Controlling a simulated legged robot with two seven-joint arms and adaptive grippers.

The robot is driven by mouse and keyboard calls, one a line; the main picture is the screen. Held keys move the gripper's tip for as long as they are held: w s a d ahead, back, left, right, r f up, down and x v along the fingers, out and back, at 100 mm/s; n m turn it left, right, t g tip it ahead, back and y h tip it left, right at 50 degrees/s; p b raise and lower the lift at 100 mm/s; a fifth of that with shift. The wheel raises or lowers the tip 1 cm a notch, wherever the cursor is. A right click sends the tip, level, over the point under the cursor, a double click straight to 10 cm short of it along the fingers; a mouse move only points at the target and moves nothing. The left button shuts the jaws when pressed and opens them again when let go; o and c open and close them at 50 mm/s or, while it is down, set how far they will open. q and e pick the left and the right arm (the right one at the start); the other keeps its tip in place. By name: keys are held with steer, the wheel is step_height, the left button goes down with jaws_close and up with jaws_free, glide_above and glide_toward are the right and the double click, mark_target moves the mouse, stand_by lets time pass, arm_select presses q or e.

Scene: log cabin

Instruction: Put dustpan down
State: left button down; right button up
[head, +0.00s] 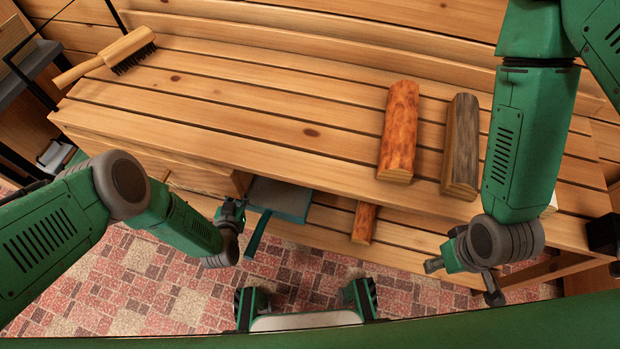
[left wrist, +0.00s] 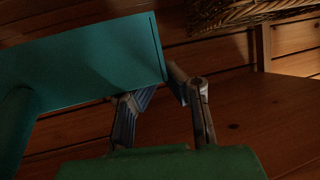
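The teal dustpan (head: 283,198) is at the front of the lower shelf, under the bench top, with its handle (head: 257,236) sticking out over the floor. My left gripper (head: 232,208) is just left of it, close to its edge. In the left wrist view the dustpan (left wrist: 85,62) fills the upper left, and the spread fingers of the left gripper (left wrist: 150,92) are beside its edge. They look open and empty; whether a fingertip touches the pan is unclear. My right gripper (head: 463,280) is open and empty in front of the bench at the right.
A brush (head: 112,54) lies on the wooden bench top (head: 250,105) at the left, with two split logs (head: 400,130) (head: 462,145) at the right. Another wood piece (head: 364,222) lies on the lower shelf. A wicker basket (left wrist: 235,14) shows in the left wrist view.

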arm_select(q)
steer(key=shift+w, duration=0.2)
step_height(320, 180, down, 6)
steer(key=b, duration=0.3)
steer(key=shift+b, duration=0.3)
steer(key=shift+f+b, duration=1.4)
steer(key=shift+f, duration=0.7)
steer(key=shift+r, duration=0.1)
steer(key=c, duration=1.7)
jaws_free()
steer(key=shift+s, duration=0.1)
steer(key=shift+a, duration=0.1)
